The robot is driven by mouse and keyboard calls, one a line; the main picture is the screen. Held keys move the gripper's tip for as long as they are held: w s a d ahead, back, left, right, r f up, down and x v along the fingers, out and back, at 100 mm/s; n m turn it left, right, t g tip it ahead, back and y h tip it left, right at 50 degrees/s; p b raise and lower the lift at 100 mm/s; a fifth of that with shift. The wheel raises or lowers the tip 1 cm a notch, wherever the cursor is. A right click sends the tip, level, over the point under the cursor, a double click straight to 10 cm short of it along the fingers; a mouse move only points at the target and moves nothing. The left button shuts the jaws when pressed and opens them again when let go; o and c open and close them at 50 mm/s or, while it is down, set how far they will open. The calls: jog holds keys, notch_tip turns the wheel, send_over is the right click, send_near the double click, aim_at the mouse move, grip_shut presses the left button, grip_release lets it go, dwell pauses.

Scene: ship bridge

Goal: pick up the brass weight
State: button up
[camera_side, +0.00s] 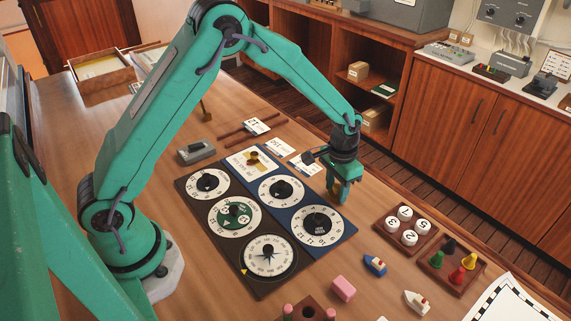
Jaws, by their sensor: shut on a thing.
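My gripper (336,192) points down at the right edge of the dial boards, beside the blue board. It is shut on the brass weight (333,188), of which only a small gold-brown part shows between the teal fingers. The fingers hide the rest. I cannot tell from this view whether the weight touches the table or hangs just above it.
Dial boards (268,259) lie left of my gripper, with a small brass-coloured piece (254,158) on a white card. White cards (280,147) lie behind. Number discs (409,226), coloured pawns (456,262), toy boats (375,264) and a pink block (343,289) stand front right.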

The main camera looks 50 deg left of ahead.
jog(key=shift+r, duration=0.15)
jog(key=shift+r, duration=0.5)
jog(key=r, duration=0.3)
jog(key=shift+s+d+r, duration=0.15)
jog(key=shift+d, duration=0.1)
jog(key=s+d+r, duration=0.6)
jog(key=s+d, duration=0.1)
jog(key=d, duration=0.1)
jog(key=shift+s+d+r, duration=0.2)
jog(key=shift+a, duration=0.1)
jog(key=n, duration=0.3)
send_near(338, 187)
jog(key=s+f, duration=0.1)
jog(key=s, duration=0.1)
jog(key=w+a+f+n, duration=0.2)
jog(key=w+a+n, duration=0.1)
jog(key=a, duration=0.9)
jog(key=shift+w+a, duration=0.3)
jog(key=shift+w, duration=0.1)
jog(key=shift+f, duration=0.3)
jog(key=shift+f, duration=2.85)
